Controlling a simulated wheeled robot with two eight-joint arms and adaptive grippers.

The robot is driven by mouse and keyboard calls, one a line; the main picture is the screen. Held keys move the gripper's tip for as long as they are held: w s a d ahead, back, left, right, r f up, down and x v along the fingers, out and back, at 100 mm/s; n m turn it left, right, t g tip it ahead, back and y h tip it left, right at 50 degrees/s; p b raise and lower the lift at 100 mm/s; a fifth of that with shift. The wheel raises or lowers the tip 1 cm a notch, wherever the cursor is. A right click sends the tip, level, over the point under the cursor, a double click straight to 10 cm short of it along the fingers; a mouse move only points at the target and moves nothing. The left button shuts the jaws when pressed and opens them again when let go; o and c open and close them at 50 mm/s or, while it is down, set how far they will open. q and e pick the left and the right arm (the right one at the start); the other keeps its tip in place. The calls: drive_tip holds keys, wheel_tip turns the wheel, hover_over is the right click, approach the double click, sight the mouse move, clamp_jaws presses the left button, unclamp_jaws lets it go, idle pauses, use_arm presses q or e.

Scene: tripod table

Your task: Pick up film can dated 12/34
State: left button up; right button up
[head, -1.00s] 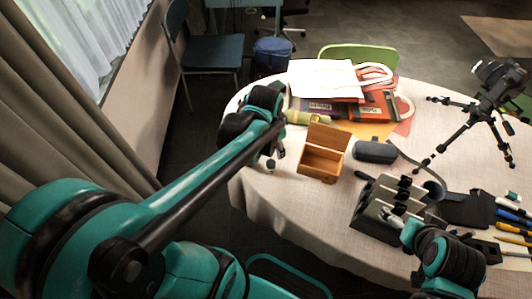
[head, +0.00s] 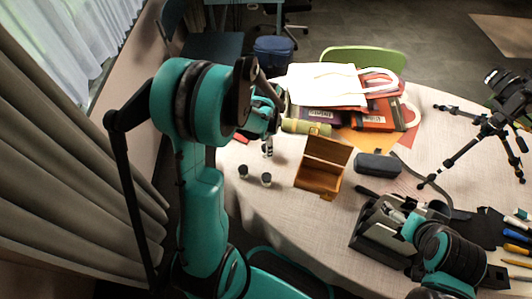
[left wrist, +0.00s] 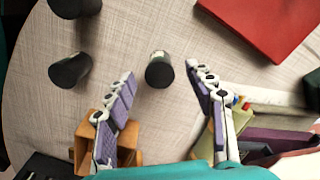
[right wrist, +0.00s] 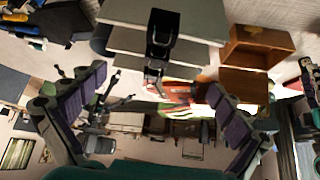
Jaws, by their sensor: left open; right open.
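Three dark film cans stand on the table by its left edge. In the head view, one can (head: 243,172) and another (head: 266,180) stand clear, and a third is mostly hidden by my left gripper (head: 267,146). The left wrist view shows one can (left wrist: 159,70) between and just beyond the open fingertips (left wrist: 160,78), apart from both. Two other cans, (left wrist: 70,70) and (left wrist: 74,8), are off to the left there. No date is readable on any can. My right gripper (right wrist: 155,82) is open, with the grey slotted holder (right wrist: 195,18) in front of it.
An open wooden box (head: 318,178) stands right of the cans, with a black case (head: 377,166) beyond it. A green roll (head: 305,128) and stacked books (head: 372,115) lie behind. A red flat thing (left wrist: 270,25) lies near the cans. A tripod (head: 465,150) stands right.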

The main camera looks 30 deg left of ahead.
use_arm(q)
wheel_tip(320, 180, down, 2)
drive_tip(key=shift+f+b, duration=0.2)
drive_tip(key=shift+b, duration=0.1)
drive_tip(key=shift+r, duration=0.1)
use_arm(e)
drive_tip(key=shift+f, duration=0.55)
use_arm(q)
drive_tip(key=c, duration=1.1)
drive_tip(key=shift+r, duration=0.1)
